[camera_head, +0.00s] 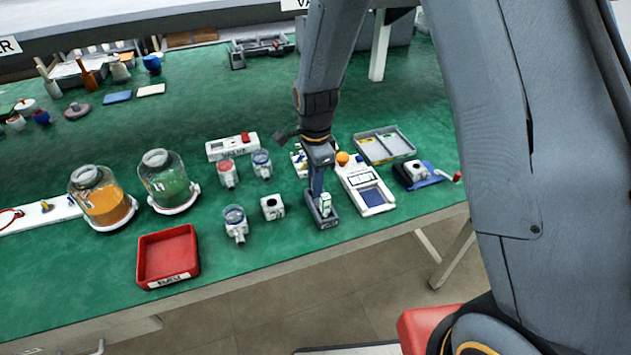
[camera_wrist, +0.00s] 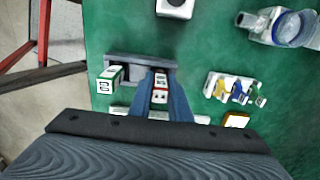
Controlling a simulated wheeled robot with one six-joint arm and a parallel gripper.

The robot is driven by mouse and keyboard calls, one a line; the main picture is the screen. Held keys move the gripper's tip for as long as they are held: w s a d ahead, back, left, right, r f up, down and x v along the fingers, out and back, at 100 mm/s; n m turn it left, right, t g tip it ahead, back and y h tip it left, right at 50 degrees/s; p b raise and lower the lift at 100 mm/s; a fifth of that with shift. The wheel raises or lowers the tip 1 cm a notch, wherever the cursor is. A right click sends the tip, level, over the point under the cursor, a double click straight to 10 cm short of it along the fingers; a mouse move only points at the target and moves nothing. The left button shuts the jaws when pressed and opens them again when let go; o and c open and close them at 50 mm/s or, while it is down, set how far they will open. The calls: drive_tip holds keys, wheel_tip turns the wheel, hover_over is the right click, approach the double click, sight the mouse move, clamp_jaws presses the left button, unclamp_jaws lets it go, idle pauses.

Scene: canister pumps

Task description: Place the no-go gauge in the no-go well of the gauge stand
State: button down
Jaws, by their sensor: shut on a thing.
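The grey gauge stand (camera_head: 329,224) lies on the green bench near its front edge; it also shows in the wrist view (camera_wrist: 125,57). A green-and-white gauge (camera_head: 325,203) stands upright at one end of the stand; in the wrist view it (camera_wrist: 108,78) is at the left end. My gripper (camera_wrist: 160,78) is shut on a white gauge with red markings (camera_wrist: 160,92), which looks like the no-go gauge. In the head view my gripper (camera_head: 317,190) is directly over the stand. The fingers hide the well beneath, so I cannot tell whether the held gauge is inside it.
A white device with a screen (camera_head: 368,190) stands close on the right. A white block with a dark hole (camera_head: 272,207) and a small valve piece (camera_head: 235,222) are to the left. A rack of coloured pieces (camera_wrist: 232,88) is nearby. A red tray (camera_head: 168,256) sits farther left.

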drive_tip(key=shift+f, duration=0.1)
drive_tip(key=c, duration=1.6)
unclamp_jaws()
drive_tip(key=shift+c, duration=0.2)
wheel_tip(320, 180, up, 12)
drive_tip(key=b, duration=0.2)
drive_tip(key=shift+b, duration=0.4)
drive_tip(key=s+d+f+n+t, duration=0.1)
drive_tip(key=s+d+n, duration=1.3)
drive_tip(key=s+d, duration=0.1)
drive_tip(key=shift+f+n, duration=0.15)
drive_tip(key=shift+n, duration=0.25)
drive_tip(key=shift+s, duration=0.1)
